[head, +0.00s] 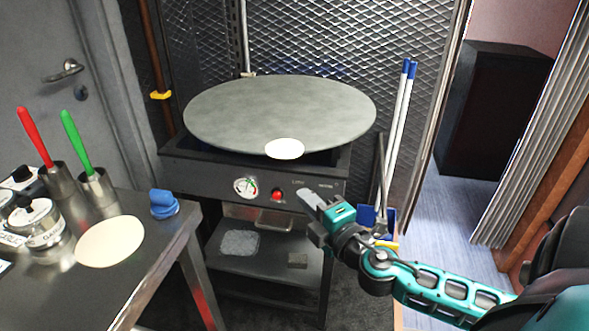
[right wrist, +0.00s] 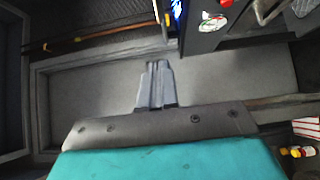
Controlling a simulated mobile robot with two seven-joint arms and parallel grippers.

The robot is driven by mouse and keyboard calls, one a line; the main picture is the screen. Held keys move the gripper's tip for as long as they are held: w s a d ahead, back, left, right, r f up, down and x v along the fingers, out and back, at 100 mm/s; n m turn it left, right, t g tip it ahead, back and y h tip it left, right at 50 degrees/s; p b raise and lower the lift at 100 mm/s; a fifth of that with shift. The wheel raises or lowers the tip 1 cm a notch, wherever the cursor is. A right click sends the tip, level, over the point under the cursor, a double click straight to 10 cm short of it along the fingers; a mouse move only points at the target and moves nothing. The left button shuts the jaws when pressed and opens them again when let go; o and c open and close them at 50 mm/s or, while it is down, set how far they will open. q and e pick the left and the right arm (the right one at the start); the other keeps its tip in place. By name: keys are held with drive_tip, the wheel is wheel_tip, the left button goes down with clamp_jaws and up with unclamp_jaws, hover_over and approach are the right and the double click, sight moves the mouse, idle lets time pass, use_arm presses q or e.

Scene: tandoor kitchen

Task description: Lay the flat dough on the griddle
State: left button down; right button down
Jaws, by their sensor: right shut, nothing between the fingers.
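A round, pale flat dough (head: 110,241) lies on the steel table at the left. A smaller white disc (head: 285,148) lies at the near rim of the round grey griddle (head: 270,110), slightly over its edge; I cannot tell whether it is also dough. My right gripper (head: 308,200) is shut and empty, in front of the griddle stand's control panel and below the plate. Its closed fingers also show in the right wrist view (right wrist: 157,68). My left gripper is not in view.
The steel table (head: 158,262) also holds a blue-topped item (head: 164,204), jars and two metal cups with red and green handles. The griddle stand has a gauge (head: 245,187) and a red knob. Blue-tipped poles (head: 401,110) stand right of the griddle.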

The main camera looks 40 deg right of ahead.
drive_tip(key=p, duration=0.1)
approach(291, 159)
drive_tip(key=w+a, duration=0.5)
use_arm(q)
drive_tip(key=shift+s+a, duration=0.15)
use_arm(e)
drive_tip(key=shift+w+d, duration=0.6)
drive_tip(key=shift+d, duration=0.2)
drive_tip(key=shift+w+d, duration=0.6)
drive_tip(key=shift+d, duration=0.2)
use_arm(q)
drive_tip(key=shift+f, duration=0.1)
use_arm(e)
drive_tip(key=shift+w+d+b, duration=0.85)
drive_tip(key=shift+w+d, duration=0.2)
drive_tip(key=shift+d, duration=0.2)
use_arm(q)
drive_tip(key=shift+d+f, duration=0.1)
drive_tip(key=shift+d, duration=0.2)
